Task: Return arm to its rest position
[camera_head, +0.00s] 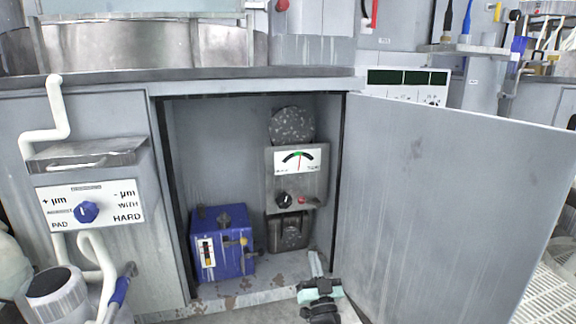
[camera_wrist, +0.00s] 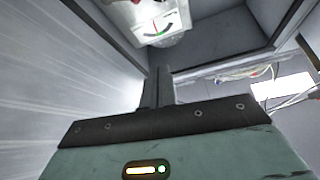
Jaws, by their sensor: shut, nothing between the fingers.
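My gripper (camera_head: 318,284) is low in front of the open cabinet, at the bottom centre of the head view, near the foot of the open door. The gripper appears apart from the things inside the cabinet. Most of my arm is out of view.
The grey cabinet door (camera_head: 440,210) stands open on the right. Inside are a blue box (camera_head: 222,262) and a gauge unit (camera_head: 297,160), whose dial also shows in the wrist view (camera_wrist: 160,25). A control panel with a blue knob (camera_head: 87,212) is left.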

